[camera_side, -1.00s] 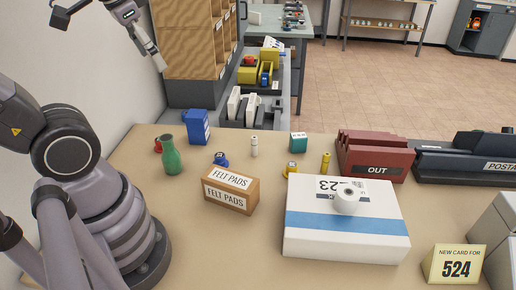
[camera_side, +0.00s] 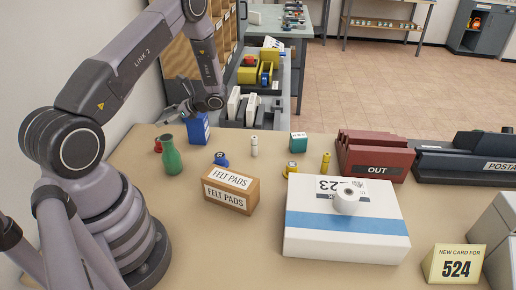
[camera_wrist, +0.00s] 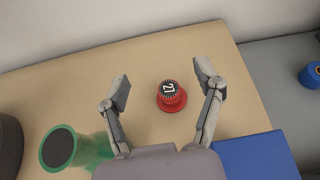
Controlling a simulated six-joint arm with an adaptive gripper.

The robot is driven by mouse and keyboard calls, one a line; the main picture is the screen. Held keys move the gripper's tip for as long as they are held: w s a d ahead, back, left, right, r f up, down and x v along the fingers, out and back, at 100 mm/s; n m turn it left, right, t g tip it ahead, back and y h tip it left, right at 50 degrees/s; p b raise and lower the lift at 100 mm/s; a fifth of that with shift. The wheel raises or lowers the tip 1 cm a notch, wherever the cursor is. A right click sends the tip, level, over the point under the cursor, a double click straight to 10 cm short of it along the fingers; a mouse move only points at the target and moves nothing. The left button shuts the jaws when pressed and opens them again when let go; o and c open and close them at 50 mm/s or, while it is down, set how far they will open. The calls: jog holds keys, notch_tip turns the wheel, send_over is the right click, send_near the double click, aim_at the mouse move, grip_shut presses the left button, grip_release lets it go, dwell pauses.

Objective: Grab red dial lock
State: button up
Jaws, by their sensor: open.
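The red dial lock (camera_wrist: 171,97) stands on the tan table in the wrist view, with a black top marked with white characters. In the side view the red dial lock (camera_side: 158,146) is a small red shape, partly hidden behind the green bottle. My gripper (camera_wrist: 163,82) is open and empty, with one finger to each side of the lock in the picture and no contact seen. In the side view my gripper (camera_side: 172,114) is above the table, over the lock's area.
A blue box (camera_side: 196,128) stands on the other side. A blue lock (camera_side: 221,159) and a felt pads box (camera_side: 231,190) are further right.

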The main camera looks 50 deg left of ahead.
aim_at(160, 144)
jog(key=shift+m+y, duration=0.3)
jog(key=shift+m, duration=0.2)
jog(key=f, duration=0.6)
jog(key=s+a+f, duration=0.1)
jog(key=f, duration=0.2)
jog(key=shift+f, duration=0.25)
jog(key=shift+f+x, duration=0.2)
jog(key=shift+x, duration=0.95)
jog(key=shift+s+a+f, duration=0.15)
jog(key=shift+s+a, duration=0.05)
grip_shut()
